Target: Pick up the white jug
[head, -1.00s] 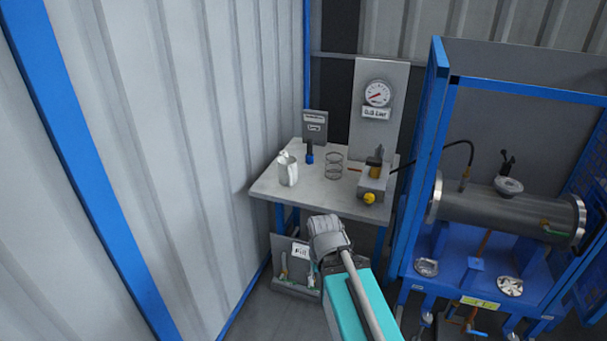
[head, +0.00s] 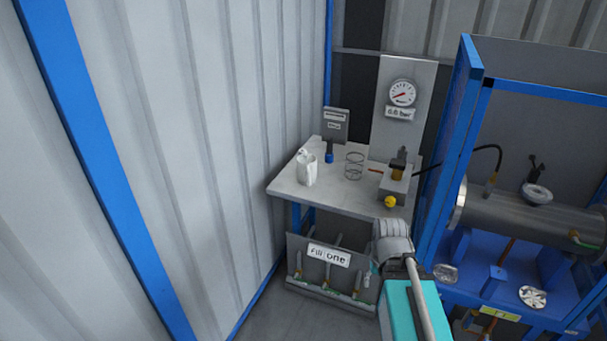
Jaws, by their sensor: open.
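The white jug (head: 307,170) stands upright on the grey table (head: 335,199), near its left edge. Its spout is at the top left and its handle is hard to make out at this size. Nothing touches it from above. My arm reaches in from the lower right, and its grey joint is in front of the table's front right corner, well apart from the jug. I cannot make out my gripper's fingers; they are hidden behind the arm or out of view.
A wire coil (head: 354,166), a blue-based post (head: 329,157) and a block with a yellow knob (head: 393,190) share the table. A gauge panel (head: 402,125) stands behind. A labelled rack (head: 327,256) sits below. A blue frame (head: 455,130) bounds the right, a corrugated wall the left.

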